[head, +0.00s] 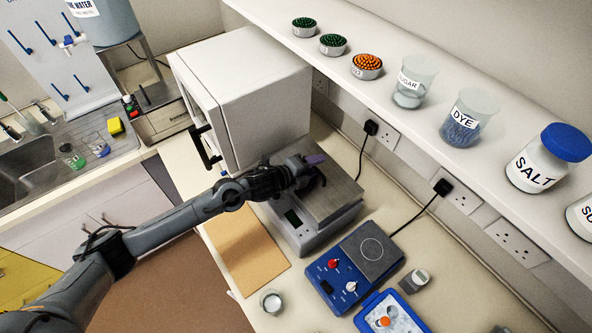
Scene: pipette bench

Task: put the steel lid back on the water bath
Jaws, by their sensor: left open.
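The water bath (312,238) is a pale box with a small dark display, standing on the bench in the middle of the head view. The flat steel lid (338,199) lies over its top; I cannot tell whether it sits fully flush. My left gripper (314,176) is open above the far left part of the lid. A small purple piece (315,159) shows at the fingers; I cannot tell whether it is the lid's handle. The gripper hides part of the lid. My right gripper is not in view.
A white oven-like box (245,90) stands close behind the bath. A blue hotplate stirrer (345,280) stands in front, with a blue tray (365,318) nearby. A brown board (248,255) lies to the left. A shelf with jars (535,165) runs along the right.

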